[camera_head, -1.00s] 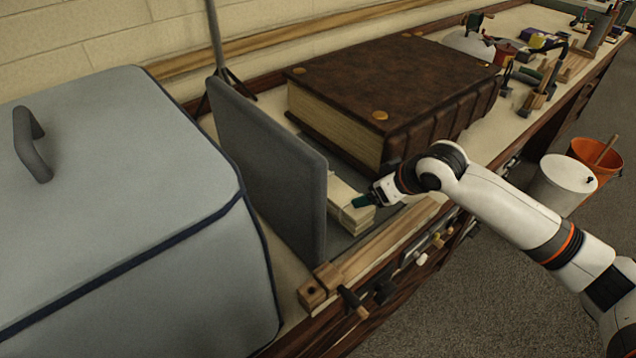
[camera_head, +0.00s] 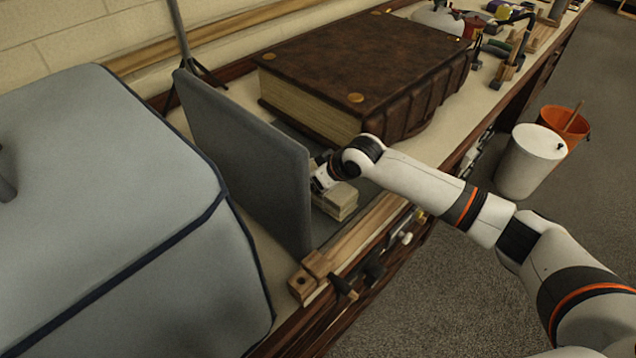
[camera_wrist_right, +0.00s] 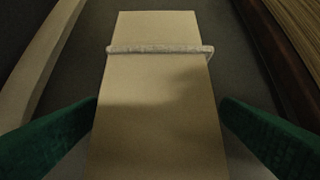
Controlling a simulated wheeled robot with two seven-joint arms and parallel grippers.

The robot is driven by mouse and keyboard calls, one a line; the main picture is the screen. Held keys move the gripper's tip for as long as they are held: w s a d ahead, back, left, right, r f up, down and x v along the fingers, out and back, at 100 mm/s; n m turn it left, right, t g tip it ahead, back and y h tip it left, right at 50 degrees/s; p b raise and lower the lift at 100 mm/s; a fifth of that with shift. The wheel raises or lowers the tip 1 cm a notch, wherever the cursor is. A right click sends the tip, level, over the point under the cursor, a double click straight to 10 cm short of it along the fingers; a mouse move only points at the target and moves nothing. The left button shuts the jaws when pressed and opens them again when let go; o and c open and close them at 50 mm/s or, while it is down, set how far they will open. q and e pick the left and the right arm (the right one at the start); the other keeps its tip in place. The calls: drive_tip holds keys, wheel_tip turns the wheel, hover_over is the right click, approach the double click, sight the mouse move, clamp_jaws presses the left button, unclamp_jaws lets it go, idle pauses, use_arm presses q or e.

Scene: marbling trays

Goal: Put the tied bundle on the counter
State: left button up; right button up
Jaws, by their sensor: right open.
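The tied bundle (camera_head: 342,205) is a pale, flat block lying in the narrow gap between an upright grey panel and a large brown book. In the right wrist view the bundle (camera_wrist_right: 155,80) runs lengthwise away from me, with a light cord across its far part. My right gripper (camera_head: 320,185) is over the bundle in the head view. In the wrist view its two green fingers (camera_wrist_right: 160,104) are open, one on each side of the bundle, with small gaps showing. My arm hides part of the bundle. My left gripper is not in view.
The grey panel (camera_head: 245,160) stands close to the left of the bundle, and the thick book (camera_head: 375,65) lies behind it. A wooden strip (camera_head: 365,232) edges the counter in front. A large grey-blue covered box (camera_head: 100,210) fills the left. Tools crowd the far right.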

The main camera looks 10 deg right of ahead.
drive_tip(key=shift+x, duration=0.85)
drive_tip(key=c, duration=1.3)
drive_tip(key=shift+r, duration=0.2)
drive_tip(key=shift+c, duration=0.8)
